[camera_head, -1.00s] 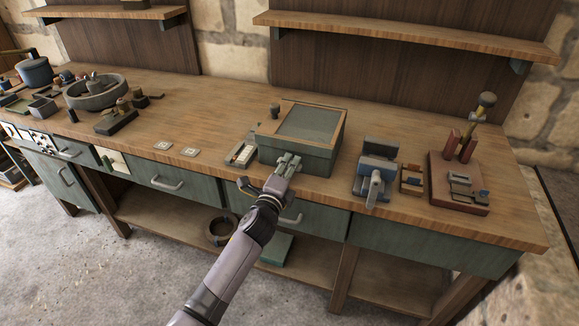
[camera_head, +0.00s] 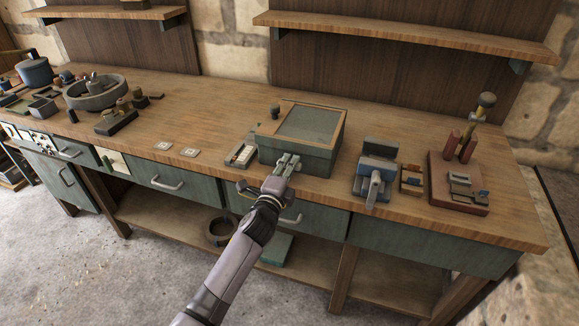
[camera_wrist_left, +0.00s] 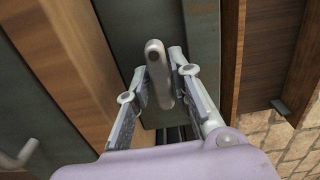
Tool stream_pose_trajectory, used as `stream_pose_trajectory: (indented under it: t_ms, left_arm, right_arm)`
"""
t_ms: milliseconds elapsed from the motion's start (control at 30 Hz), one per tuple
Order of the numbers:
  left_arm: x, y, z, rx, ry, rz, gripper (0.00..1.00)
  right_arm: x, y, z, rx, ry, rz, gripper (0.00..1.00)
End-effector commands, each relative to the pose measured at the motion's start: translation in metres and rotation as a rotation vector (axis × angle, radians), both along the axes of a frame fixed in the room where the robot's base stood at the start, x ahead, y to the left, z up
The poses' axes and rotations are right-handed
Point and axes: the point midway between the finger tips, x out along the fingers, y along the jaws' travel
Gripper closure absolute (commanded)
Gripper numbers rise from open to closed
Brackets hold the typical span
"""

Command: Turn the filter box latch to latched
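The filter box (camera_head: 300,150) is a green box with a grey-topped, wood-coloured rim, standing near the table's front edge in the head view. Its latch (camera_wrist_left: 157,72) is a rounded grey bar in the left wrist view, its length running roughly up and down the picture. My left gripper (camera_head: 289,161) is at the box's front face. In the left wrist view my left gripper (camera_wrist_left: 161,80) has one finger on each side of the latch, with a narrow gap showing on the right side. In the head view the gripper hides the latch. My right gripper is not in view.
A grey-and-blue device (camera_head: 375,172) stands right of the box, and a red-brown block with fittings (camera_head: 460,195) beyond it. A small tray (camera_head: 240,155) lies close to the box's left. Drawer handles (camera_head: 291,220) stick out below the table edge.

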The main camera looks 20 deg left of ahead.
Motion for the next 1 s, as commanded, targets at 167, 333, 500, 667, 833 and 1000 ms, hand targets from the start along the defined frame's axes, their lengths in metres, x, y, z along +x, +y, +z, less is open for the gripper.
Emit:
stream_pose_trajectory:
  t_ms: [167, 333, 500, 667, 833, 1000]
  left_arm:
    - [0.000, 0.000, 0.000, 0.001, -0.001, 0.000, 0.66]
    - [0.000, 0.000, 0.001, 0.001, -0.002, 0.000, 0.66]
    - [-0.003, 0.000, 0.001, 0.002, -0.002, 0.000, 0.66]
    - [-0.024, 0.001, 0.000, 0.002, -0.001, -0.002, 0.66]
    - [-0.061, 0.002, -0.001, 0.002, 0.000, -0.002, 0.66]
    - [-0.094, 0.003, 0.000, 0.001, 0.001, 0.000, 0.66]
  right_arm:
    - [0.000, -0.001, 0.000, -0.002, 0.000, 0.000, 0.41]
    - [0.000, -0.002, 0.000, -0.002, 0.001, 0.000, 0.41]
    - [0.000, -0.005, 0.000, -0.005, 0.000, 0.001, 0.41]
    - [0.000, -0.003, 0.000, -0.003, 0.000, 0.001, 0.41]
    - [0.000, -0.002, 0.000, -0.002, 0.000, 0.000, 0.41]
    - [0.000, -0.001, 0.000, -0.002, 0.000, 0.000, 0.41]
